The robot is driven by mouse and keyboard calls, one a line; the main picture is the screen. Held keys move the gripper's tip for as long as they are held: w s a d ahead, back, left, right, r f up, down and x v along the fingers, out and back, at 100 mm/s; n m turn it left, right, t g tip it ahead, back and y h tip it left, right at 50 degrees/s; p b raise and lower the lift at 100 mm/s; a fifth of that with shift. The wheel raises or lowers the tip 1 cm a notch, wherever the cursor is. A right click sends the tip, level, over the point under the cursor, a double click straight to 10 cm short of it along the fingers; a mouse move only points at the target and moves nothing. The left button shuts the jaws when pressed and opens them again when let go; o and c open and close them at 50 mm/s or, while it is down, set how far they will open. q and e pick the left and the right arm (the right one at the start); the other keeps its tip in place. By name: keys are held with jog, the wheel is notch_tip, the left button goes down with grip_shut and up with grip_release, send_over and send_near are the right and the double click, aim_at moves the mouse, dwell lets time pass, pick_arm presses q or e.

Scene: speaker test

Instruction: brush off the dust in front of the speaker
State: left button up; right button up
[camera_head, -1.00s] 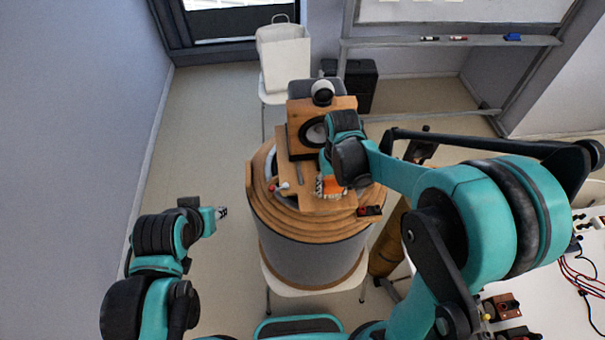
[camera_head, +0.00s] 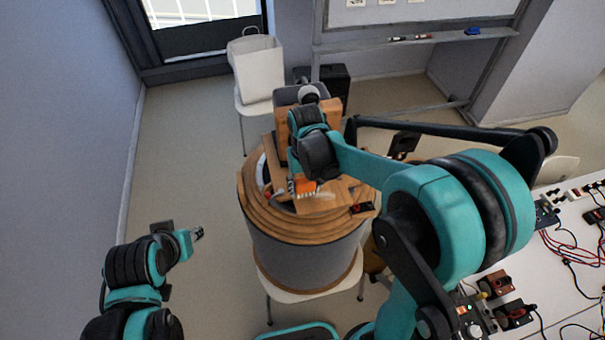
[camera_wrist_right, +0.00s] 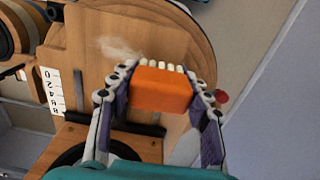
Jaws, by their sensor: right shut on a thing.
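My right gripper (camera_wrist_right: 158,102) is shut on an orange brush (camera_wrist_right: 160,88) with pale bristles. The brush also shows in the head view (camera_head: 306,186), low over the wooden board (camera_head: 338,193) on the round drum-shaped stand. A pale, blurry dust patch (camera_wrist_right: 117,47) lies on the wood just beyond the bristles, to the left in the wrist view. The wooden speaker (camera_head: 335,112) stands behind, mostly hidden by my right arm. Its dark cone shows at the bottom of the wrist view (camera_wrist_right: 82,156). My left gripper (camera_head: 197,233) hangs empty left of the stand; its jaws are too small to judge.
A small red-and-black part (camera_head: 361,208) sits at the stand's right rim. A white table (camera_head: 560,270) with cables is at right. The floor at left is clear.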

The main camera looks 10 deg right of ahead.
aim_at(306, 181)
jog(key=shift+d+r, duration=0.25)
jog(key=shift+r, duration=0.35)
jog(key=shift+r+p, duration=0.35)
jog(key=shift+p, duration=0.15)
jog(key=shift+a+r+p, duration=0.25)
jog(key=shift+r+p, duration=0.45)
jog(key=shift+r, duration=0.45)
jog(key=shift+c, duration=0.2)
jog(key=shift+o, duration=0.2)
jog(key=shift+d+r+p, duration=0.15)
jog(key=shift+r+p, duration=0.2)
jog(key=shift+r, duration=0.2)
jog(key=shift+f, duration=0.1)
jog(key=shift+c, duration=0.2)
jog(key=shift+o, duration=0.2)
